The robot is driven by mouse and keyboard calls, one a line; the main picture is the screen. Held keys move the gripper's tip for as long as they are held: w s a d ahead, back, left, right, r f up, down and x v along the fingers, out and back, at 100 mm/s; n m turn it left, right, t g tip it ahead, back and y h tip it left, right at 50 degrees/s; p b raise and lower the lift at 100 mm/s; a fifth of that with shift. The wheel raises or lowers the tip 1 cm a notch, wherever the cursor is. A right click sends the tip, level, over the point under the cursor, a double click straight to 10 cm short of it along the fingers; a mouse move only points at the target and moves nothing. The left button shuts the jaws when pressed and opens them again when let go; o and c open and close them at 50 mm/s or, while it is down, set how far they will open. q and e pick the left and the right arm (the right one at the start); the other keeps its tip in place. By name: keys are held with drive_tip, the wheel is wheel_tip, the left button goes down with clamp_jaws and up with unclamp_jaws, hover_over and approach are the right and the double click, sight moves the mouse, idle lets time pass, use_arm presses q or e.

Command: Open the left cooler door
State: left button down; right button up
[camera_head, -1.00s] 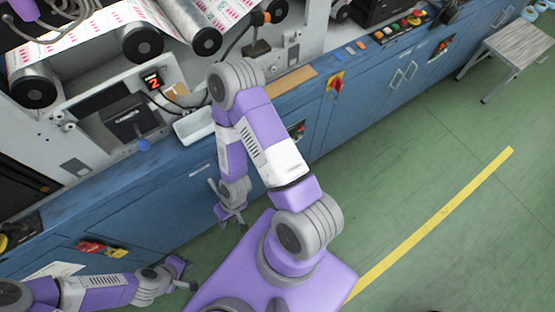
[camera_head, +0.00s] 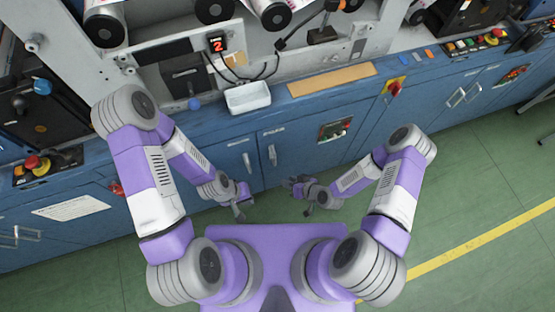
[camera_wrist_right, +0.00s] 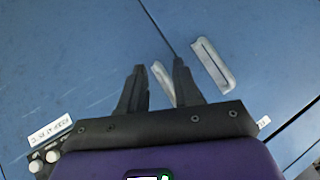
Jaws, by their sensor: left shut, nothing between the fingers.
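The blue cabinet front has a pair of doors with upright metal handles, the left handle (camera_head: 247,162) and the right handle (camera_head: 272,155). The left door (camera_head: 229,159) is partly hidden by my left arm. My left gripper (camera_head: 239,207) is shut and empty, low in front of the left door. My right gripper (camera_head: 290,184) is open, in front of and right of the pair. In the right wrist view its fingers (camera_wrist_right: 160,84) are apart. The left handle (camera_wrist_right: 162,84) shows between them, and the right handle (camera_wrist_right: 212,65) is beyond the seam. Contact cannot be told.
Green floor (camera_head: 470,215) with a yellow line is open at the right.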

sight(275, 161)
drive_tip(key=w+a+t, duration=0.2)
drive_tip(key=w+t, duration=0.1)
drive_tip(key=w+a+n+t+b, duration=0.1)
drive_tip(key=w+a+t, duration=0.1)
drive_tip(key=w+t, duration=0.1)
drive_tip(key=w+a+n+t+y+b, duration=0.1)
drive_tip(key=w+t, duration=0.2)
drive_tip(key=shift+a+r, duration=0.3)
drive_tip(key=shift+a, duration=0.1)
clamp_jaws()
